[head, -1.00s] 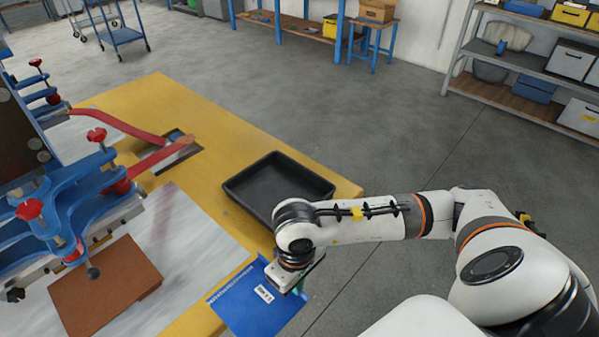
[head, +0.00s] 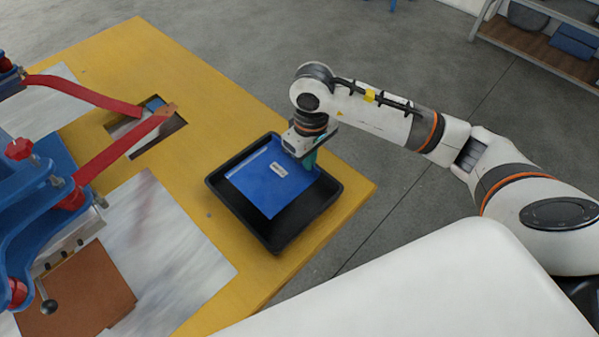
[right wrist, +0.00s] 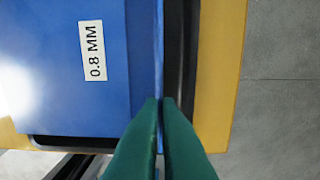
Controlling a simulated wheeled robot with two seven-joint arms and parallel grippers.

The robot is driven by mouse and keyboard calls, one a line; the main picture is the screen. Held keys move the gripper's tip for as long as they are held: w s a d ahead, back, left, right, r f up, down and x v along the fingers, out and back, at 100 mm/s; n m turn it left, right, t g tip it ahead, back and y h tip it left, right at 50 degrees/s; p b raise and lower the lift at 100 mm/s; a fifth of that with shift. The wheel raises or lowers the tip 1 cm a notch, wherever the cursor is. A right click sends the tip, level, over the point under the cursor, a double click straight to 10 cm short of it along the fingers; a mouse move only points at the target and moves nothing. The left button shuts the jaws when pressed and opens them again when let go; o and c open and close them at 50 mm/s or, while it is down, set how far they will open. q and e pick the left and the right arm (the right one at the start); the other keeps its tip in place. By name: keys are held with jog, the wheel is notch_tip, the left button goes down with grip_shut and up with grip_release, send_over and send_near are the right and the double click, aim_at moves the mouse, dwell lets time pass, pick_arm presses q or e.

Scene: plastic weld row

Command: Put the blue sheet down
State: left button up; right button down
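The blue sheet (head: 268,183), with a white label, is over the black tray (head: 277,241) in the head view. In the right wrist view the sheet (right wrist: 60,70) shows its label reading 0.8 MM. My right gripper (head: 308,163) is at the sheet's upper right edge. Its green fingers (right wrist: 160,103) are shut on the sheet's edge in the right wrist view. I cannot tell whether the sheet touches the tray floor. My left gripper is not in view.
The tray stands on the yellow table (head: 192,95) near its right corner. Blue clamps (head: 45,175) with red arms stand at the left, beside a brown sheet (head: 80,295) and a grey metal plate (head: 170,250). A shelf (head: 530,45) stands at the back right.

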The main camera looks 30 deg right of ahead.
aim_at(309, 175)
notch_tip(309, 175, down, 2)
jog(key=shift+s+f, duration=0.1)
jog(key=shift+f, duration=0.1)
notch_tip(309, 175, down, 4)
jog(key=shift+r, duration=0.1)
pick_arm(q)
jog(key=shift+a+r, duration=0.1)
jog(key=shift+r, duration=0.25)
pick_arm(e)
jog(key=shift+f, duration=0.4)
jog(key=c, duration=1.6)
grip_release()
jog(key=shift+r, duration=0.1)
jog(key=shift+c, duration=0.2)
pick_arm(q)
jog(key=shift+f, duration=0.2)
pick_arm(e)
jog(key=shift+r+p, duration=0.25)
jog(key=shift+p, duration=0.1)
pick_arm(q)
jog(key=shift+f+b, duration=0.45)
jog(key=shift+b, duration=0.3)
pick_arm(e)
notch_tip(309, 175, up, 12)
jog(key=shift+f, duration=0.1)
